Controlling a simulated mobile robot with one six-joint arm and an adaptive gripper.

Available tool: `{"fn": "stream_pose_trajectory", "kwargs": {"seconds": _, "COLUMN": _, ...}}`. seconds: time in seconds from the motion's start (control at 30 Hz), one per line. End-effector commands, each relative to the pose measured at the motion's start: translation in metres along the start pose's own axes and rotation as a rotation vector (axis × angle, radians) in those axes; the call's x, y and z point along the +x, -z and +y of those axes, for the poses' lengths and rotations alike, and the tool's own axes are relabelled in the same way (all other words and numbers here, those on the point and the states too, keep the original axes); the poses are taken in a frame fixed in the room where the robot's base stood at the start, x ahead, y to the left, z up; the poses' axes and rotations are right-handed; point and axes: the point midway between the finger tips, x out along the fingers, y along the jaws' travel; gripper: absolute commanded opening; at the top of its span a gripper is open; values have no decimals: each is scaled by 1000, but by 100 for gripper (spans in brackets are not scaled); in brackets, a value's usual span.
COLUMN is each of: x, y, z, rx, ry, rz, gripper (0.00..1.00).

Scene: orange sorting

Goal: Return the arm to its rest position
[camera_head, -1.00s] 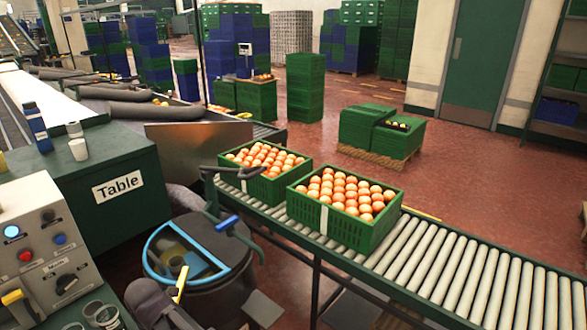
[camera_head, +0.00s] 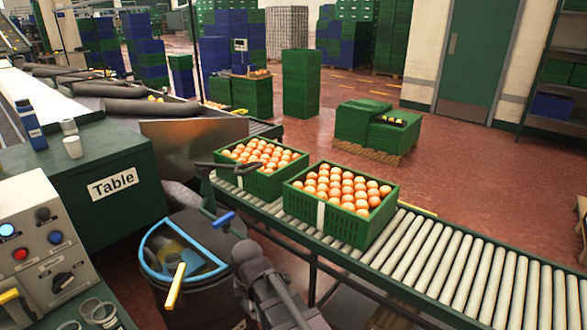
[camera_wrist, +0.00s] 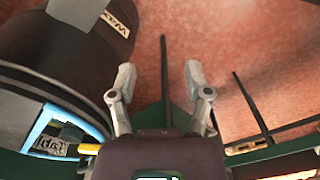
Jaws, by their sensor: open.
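My gripper (camera_wrist: 160,80) shows in the wrist view with its two fingers spread apart and nothing between them. Reddish floor lies beyond the fingertips. In the head view a dark part of my arm (camera_head: 258,272) reaches up from the bottom, just right of the round dark bin (camera_head: 190,292) with a blue rim. The bin's dark side (camera_wrist: 50,40) fills the upper left of the wrist view, left of my gripper.
Two green crates of oranges, a rear one (camera_head: 240,180) and a nearer one (camera_head: 330,228), stand on the roller conveyor (camera_head: 450,262). A green table (camera_head: 85,175) carries a bottle (camera_head: 30,125) and cups. A control panel (camera_head: 35,235) stands at left. Open floor (camera_head: 480,180) lies beyond the conveyor.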

Motion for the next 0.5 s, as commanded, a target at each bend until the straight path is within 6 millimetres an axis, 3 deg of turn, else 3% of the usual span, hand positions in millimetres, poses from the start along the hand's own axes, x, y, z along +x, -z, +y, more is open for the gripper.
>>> {"fn": "stream_pose_trajectory", "kwargs": {"seconds": 0.1, "x": 0, "y": -36, "z": 1, "rx": 192, "ry": 0, "rz": 0, "gripper": 64}}
{"fn": "stream_pose_trajectory", "kwargs": {"seconds": 0.5, "x": 0, "y": -142, "z": -6, "rx": 830, "ry": 0, "rz": 0, "gripper": 64}}
